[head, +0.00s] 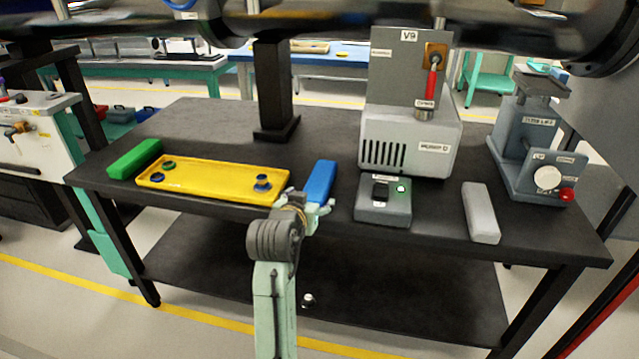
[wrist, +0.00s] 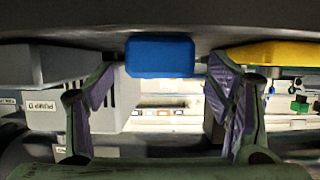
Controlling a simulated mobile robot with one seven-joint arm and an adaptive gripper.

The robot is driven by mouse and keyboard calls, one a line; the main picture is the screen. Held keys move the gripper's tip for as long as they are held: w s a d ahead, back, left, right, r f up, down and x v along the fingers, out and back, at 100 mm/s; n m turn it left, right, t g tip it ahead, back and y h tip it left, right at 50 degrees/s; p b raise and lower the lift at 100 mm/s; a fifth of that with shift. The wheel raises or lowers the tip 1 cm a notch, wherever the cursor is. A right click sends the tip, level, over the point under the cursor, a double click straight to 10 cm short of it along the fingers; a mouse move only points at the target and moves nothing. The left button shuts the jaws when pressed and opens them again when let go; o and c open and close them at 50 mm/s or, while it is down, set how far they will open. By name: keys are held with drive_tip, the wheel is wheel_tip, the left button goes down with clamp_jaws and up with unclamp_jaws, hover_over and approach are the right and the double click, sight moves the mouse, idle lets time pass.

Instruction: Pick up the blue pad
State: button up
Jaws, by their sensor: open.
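The blue pad (head: 320,181) lies on the dark table, between the yellow tray and the small grey switch box in the head view. In the wrist view the blue pad (wrist: 160,55) shows end-on, at the top middle, between the two fingers. My gripper (head: 318,212) is at the table's front edge, at the near end of the pad. Its fingers (wrist: 160,100) are open, with clear gaps on both sides of the pad in the wrist view. I cannot tell how far the fingertips reach along the pad.
The yellow tray (head: 215,179) with blue and green knobs is left of the pad, and a green block (head: 134,158) is beyond it. The grey switch box (head: 383,201) stands close on the right. A grey machine (head: 405,135), a grey block (head: 481,213) and a lift stage (head: 530,150) are farther right.

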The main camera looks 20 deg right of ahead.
drive_tip(key=shift+x, duration=1)
drive_tip(key=shift+r, duration=0.1)
drive_tip(key=c, duration=1.6)
